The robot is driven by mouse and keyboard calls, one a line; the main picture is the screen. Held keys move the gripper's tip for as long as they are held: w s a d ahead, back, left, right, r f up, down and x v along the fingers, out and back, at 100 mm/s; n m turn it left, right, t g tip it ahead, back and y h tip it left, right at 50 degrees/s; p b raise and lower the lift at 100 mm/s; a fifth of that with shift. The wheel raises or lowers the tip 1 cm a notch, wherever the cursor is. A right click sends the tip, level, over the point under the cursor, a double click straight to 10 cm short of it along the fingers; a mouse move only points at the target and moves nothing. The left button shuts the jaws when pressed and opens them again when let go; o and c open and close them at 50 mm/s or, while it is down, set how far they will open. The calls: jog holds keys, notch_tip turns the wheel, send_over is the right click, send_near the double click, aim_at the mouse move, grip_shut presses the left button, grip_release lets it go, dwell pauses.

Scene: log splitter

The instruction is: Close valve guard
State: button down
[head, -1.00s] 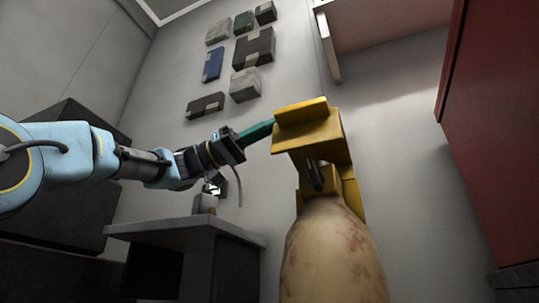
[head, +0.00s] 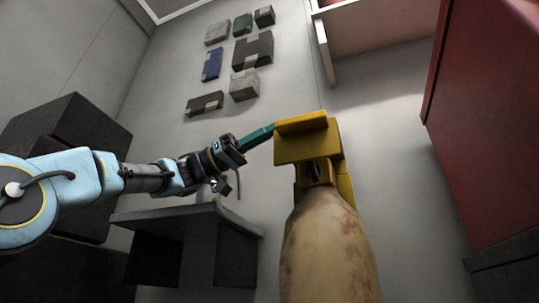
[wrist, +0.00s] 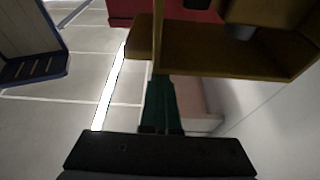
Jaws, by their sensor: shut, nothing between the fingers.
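The yellow valve guard (head: 308,149) sits over the neck of a tall, stained cream cylinder (head: 325,245) in the head view. Its front plate and projecting top lip face me, and a small dark valve part (head: 313,170) shows below the plate. My gripper (head: 271,128) is shut and empty, with its green fingertips at the left edge of the guard's lip. In the wrist view the green fingers (wrist: 160,80) reach the edge of the yellow guard (wrist: 220,55). Whether they touch it is hard to tell.
A dark table (head: 200,222) stands behind, below my arm. Boxes (head: 252,50) are mounted on the grey wall. A large red cabinet (head: 490,130) stands at the right. The space between cylinder and cabinet looks clear.

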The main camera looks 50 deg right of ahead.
jog(key=shift+d+f, duration=0.1)
jog(key=shift+f, duration=0.25)
jog(key=w+a+p, duration=0.2)
jog(key=w, duration=0.6)
jog(key=w+a+f+p, duration=0.1)
jog(key=w+a+p, duration=0.2)
jog(key=w, duration=0.5)
jog(key=shift+a, duration=0.15)
